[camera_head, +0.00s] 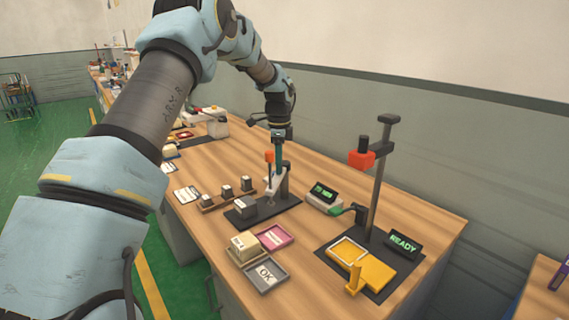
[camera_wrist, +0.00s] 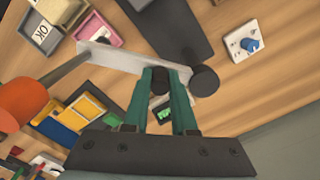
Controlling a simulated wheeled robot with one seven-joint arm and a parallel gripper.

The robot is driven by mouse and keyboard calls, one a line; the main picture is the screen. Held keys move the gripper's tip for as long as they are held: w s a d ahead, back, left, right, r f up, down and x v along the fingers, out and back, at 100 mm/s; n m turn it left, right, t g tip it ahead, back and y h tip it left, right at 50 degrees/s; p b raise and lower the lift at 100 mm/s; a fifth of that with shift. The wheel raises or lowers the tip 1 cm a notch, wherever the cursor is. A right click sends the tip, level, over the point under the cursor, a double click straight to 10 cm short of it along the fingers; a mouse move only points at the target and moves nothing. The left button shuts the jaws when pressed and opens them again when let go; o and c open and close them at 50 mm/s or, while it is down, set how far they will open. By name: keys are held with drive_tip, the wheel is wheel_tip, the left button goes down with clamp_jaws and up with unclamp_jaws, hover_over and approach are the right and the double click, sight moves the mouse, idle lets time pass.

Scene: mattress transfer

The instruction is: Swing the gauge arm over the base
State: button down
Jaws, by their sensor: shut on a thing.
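The gauge stand has a dark base plate (camera_head: 268,215) with a short dark post (camera_head: 285,182) at its back. The pale gauge arm (camera_wrist: 112,54) reaches from the dark round post top (camera_wrist: 205,81). An orange-topped rod (camera_head: 269,156) stands at the arm's free end; its orange top (camera_wrist: 20,100) is large in the wrist view. My gripper (camera_wrist: 160,84) is shut on a dark peg on the arm, near the post.
A cream block (camera_head: 243,244), a pink tray (camera_head: 275,237) and a grey OK tray (camera_head: 267,276) lie in front. A taller stand (camera_head: 378,185) with a red head and yellow fixture is right, beside a green display (camera_head: 323,195).

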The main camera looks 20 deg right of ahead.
drive_tip(key=shift+w+a+m+p, duration=0.4)
drive_tip(key=shift+w+m, duration=0.2)
drive_tip(key=shift+m, duration=0.65)
drive_tip(key=shift+w+a+m+p, duration=0.4)
drive_tip(key=shift+w+m, duration=0.15)
drive_tip(key=shift+m, duration=0.65)
drive_tip(key=shift+w+a+m+p, duration=0.4)
drive_tip(key=shift+w+m, duration=0.2)
drive_tip(key=shift+m, duration=0.65)
drive_tip(key=c, duration=0.7)
unclamp_jaws()
wheel_tip(320, 180, up, 11)
drive_tip(key=b, duration=0.3)
drive_tip(key=shift+f, duration=0.1)
